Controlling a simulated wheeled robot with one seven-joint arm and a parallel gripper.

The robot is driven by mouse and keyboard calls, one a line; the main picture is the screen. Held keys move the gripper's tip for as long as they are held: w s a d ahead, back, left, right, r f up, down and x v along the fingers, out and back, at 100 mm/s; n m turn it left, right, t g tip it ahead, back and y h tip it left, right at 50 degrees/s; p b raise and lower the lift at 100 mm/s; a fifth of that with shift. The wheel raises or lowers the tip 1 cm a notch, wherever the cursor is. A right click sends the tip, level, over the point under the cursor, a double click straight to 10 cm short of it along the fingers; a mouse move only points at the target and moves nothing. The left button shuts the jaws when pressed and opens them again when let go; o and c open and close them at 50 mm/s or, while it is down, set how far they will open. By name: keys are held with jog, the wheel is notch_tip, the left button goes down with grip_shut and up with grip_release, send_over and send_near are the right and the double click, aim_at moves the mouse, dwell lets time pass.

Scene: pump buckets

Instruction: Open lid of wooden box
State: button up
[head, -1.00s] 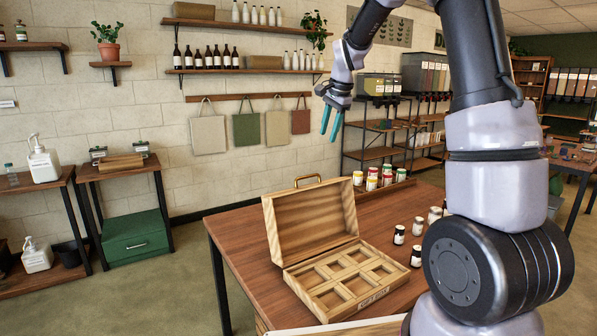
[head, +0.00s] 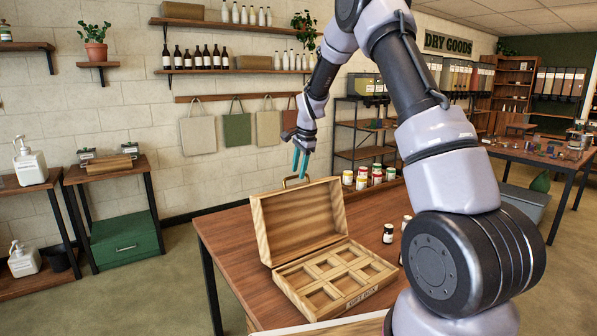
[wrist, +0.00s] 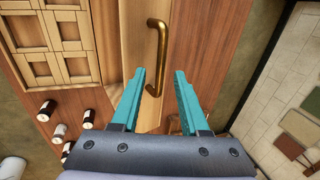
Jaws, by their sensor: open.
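The wooden box (head: 352,288) sits on the table with its lid (head: 302,225) standing up, tilted back, and its divided inside in view. Several compartments show, and they look empty. A brass handle (wrist: 158,55) is fixed to the lid's edge; it also shows in the head view (head: 297,181). My gripper (head: 301,163) is above and behind the lid, close to the handle. In the wrist view my gripper (wrist: 160,76) is open, with its teal fingers apart and the handle ahead between the tips. Nothing is held, and I cannot tell if the fingers touch the handle.
Bare table lies left of the box. A wall shelf (head: 230,72) with bottles is behind.

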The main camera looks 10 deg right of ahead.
jog(key=shift+w+f, duration=0.1)
jog(key=shift+f, duration=0.3)
grip_shut()
dwell(1.2)
